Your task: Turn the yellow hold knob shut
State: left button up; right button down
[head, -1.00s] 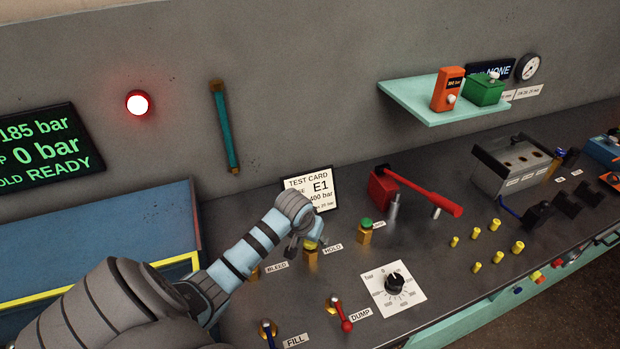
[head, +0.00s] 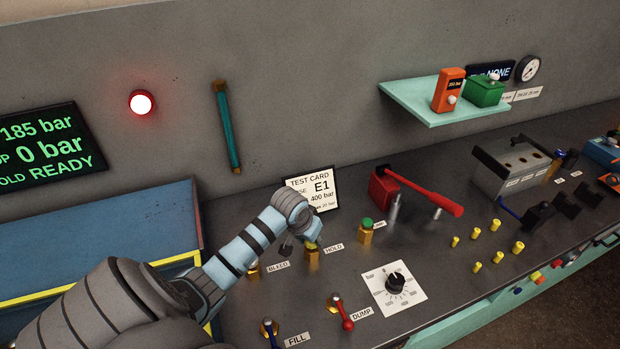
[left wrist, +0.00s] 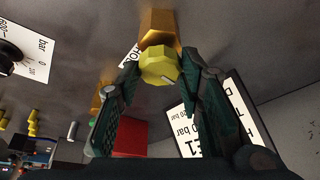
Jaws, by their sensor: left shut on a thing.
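The yellow hold knob (left wrist: 159,66) sits on its brass valve body (left wrist: 158,27) in the left wrist view. In the head view the knob (head: 312,245) shows beside the HOLD label (head: 334,248), partly covered by my gripper. My left gripper (left wrist: 158,74) has its two dark green fingers on either side of the knob and is shut on it. In the head view the left gripper (head: 303,242) reaches down to the knob from the upper left. My right gripper is not in view.
A green-topped valve (head: 366,230) stands right of the hold valve. The BLEED label (head: 278,267) is to the left. The test card (head: 313,188) stands just behind. A red-handled pump (head: 384,190) and a pressure dial (head: 394,285) lie to the right.

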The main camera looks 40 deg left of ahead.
pick_arm(q)
jog(key=m+h, duration=0.1)
jog(key=m, duration=0.2)
jog(key=m+h, duration=0.1)
jog(key=m, duration=0.2)
jog(key=shift+w+a, duration=0.1)
jog(key=shift+a, duration=0.1)
jog(key=m+g+h+b, duration=0.1)
jog(key=m, duration=0.2)
jog(key=shift+m+h, duration=0.3)
jog(key=m+b, duration=0.1)
jog(key=m+h+b, duration=0.1)
jog(key=m, duration=0.1)
jog(key=shift+w+a+f+m+g, duration=0.1)
jog(key=shift+w+m+g, duration=0.05)
jog(key=shift+m+g, duration=0.2)
jog(key=shift+m+g+b, duration=0.75)
jog(key=shift+m+b, duration=0.4)
jog(key=shift+m, duration=0.5)
jog(key=o, duration=1.2)
jog(key=shift+c, duration=0.2)
jog(key=v, duration=1.2)
jog(key=shift+a, duration=0.3)
